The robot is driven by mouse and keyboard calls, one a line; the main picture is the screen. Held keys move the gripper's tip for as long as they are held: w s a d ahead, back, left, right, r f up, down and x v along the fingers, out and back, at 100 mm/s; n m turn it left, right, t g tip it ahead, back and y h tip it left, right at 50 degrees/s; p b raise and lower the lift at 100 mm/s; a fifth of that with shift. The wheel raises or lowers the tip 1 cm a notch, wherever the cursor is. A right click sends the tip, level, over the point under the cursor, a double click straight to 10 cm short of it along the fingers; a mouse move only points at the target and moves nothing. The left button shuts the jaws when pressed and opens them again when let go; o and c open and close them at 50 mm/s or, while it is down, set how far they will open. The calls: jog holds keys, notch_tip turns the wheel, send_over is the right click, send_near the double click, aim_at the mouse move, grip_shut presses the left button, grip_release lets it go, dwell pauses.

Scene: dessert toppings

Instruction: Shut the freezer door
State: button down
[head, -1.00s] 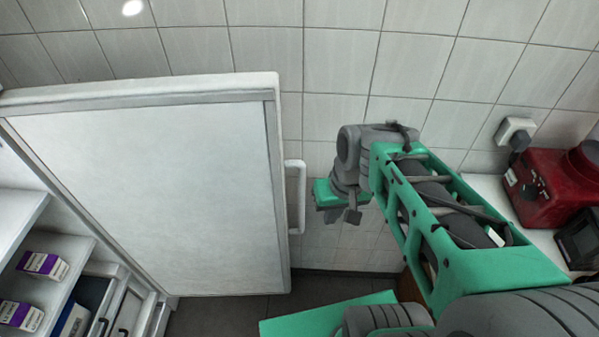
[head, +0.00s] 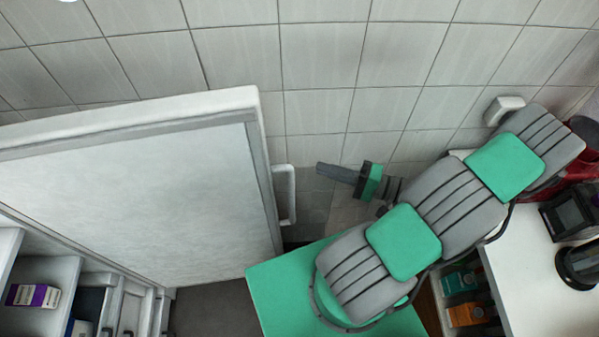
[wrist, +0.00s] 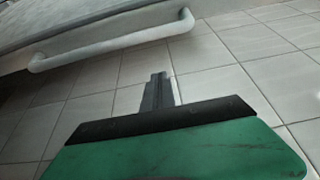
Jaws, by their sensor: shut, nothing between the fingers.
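The freezer door (head: 150,190) stands wide open at the left of the head view, its inner face toward me. Its white bar handle (head: 286,196) is on the right edge. My gripper (head: 322,168) is to the right of the handle, close to it and apart from it in the picture, pointing left. In the wrist view my gripper (wrist: 158,78) is shut and empty, with the handle (wrist: 115,40) across the top, beyond the fingertips.
Shelves with a purple and white box (head: 33,295) are at the lower left. A white counter (head: 522,285) with dark appliances is at the right. Cartons (head: 466,314) stand below it. A tiled wall (head: 330,60) closes the back.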

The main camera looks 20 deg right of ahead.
jog(key=w+a+b, duration=0.1)
jog(key=a+b, duration=0.3)
jog(key=a, duration=0.2)
jog(key=shift+a, duration=0.3)
dwell(0.3)
